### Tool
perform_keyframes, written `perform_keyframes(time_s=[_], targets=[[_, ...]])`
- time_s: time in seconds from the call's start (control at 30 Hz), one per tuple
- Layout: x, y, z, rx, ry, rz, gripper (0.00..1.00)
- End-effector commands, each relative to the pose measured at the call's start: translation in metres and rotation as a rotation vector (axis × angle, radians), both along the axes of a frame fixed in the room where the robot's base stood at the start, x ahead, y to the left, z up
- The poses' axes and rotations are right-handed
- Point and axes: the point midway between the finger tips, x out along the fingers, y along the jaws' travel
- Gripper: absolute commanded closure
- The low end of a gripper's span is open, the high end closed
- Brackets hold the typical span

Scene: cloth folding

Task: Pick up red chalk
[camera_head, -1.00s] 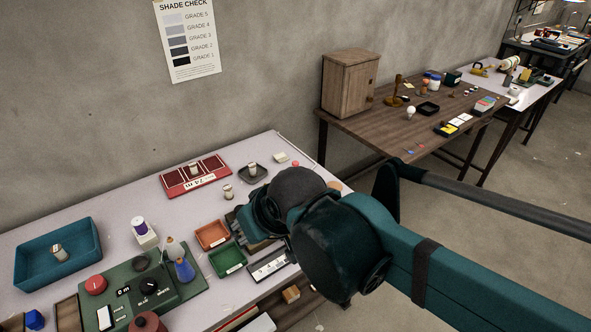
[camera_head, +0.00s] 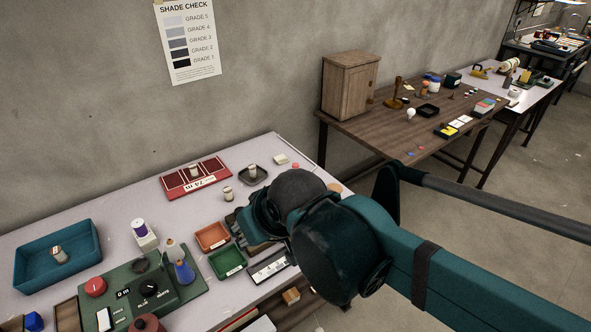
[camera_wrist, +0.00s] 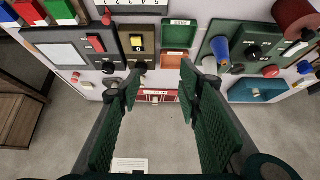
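A small pinkish-red piece (camera_head: 295,166), which may be the red chalk, lies near the back right edge of the near table (camera_head: 115,190), just beyond my arm. It also shows in the wrist view as a small red bit (camera_wrist: 75,76) at the left. I cannot tell for sure that it is chalk. My gripper (camera_wrist: 160,70) is open and empty in the wrist view, with its two green ribbed fingers apart. In the head view my gripper (camera_head: 246,228) is partly hidden by my wrist and sits above the table beside the orange and green trays.
An orange tray (camera_head: 212,228), a green tray (camera_head: 239,265) and a red panel (camera_head: 215,180) lie close by. A teal tray (camera_head: 30,275) and a green control box (camera_head: 190,298) are at the left. A wooden table (camera_head: 355,128) with several small items stands behind right.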

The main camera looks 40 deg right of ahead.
Motion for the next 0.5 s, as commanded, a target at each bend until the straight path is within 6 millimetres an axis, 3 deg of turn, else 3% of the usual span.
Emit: perform_keyframes(time_s=[0.27, 0.5], targets=[[0.005, -0.003, 0.004, 0.005, 0.006, -0.017, 0.65], [0.024, -0.014, 0.015, 0.024, 0.032, -0.087, 0.65]])
